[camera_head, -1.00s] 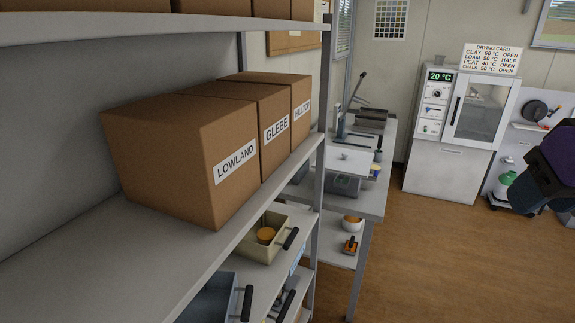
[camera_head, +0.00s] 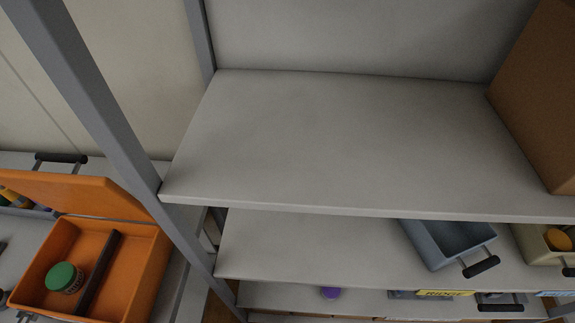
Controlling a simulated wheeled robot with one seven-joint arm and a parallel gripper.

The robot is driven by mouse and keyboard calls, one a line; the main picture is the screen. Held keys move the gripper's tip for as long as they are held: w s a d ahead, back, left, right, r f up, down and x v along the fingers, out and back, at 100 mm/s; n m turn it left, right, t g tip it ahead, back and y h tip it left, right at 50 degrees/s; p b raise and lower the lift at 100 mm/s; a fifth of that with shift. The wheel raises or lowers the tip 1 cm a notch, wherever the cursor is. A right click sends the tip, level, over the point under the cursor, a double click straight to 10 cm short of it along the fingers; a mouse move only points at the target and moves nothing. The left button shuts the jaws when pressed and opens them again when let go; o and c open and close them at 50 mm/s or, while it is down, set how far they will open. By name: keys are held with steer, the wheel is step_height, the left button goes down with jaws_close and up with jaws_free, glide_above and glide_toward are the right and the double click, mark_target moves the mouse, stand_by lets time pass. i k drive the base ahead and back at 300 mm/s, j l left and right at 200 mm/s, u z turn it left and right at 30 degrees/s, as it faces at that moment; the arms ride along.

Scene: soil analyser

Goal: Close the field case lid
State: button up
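The field case (camera_head: 148,262) is an orange box at the lower left, on a light grey bench top. Its lid (camera_head: 85,193) is open, raised along the far edge. Inside the case are a jar with a green cap (camera_head: 63,277) and a long dark bar (camera_head: 99,272) lying lengthwise. My gripper is not in view.
A shelf rack with a grey upright (camera_head: 97,110) stands right of the case. Its upper shelf (camera_head: 330,140) is mostly bare, with a cardboard box (camera_head: 548,100) at right. A blue-grey tray (camera_head: 447,243) and a cream tray (camera_head: 530,240) sit below.

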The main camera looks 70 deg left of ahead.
mark_target(74, 193)
steer(key=u, duration=0.45)
steer(key=l+u, duration=0.2)
steer(key=u, duration=0.25)
steer(key=i+l+u, duration=0.1)
steer(key=u, duration=0.35)
steer(key=j+u, duration=0.15)
steer(key=u, duration=1.8)
steer(key=i+j+u, duration=0.1)
steer(key=u, duration=0.3)
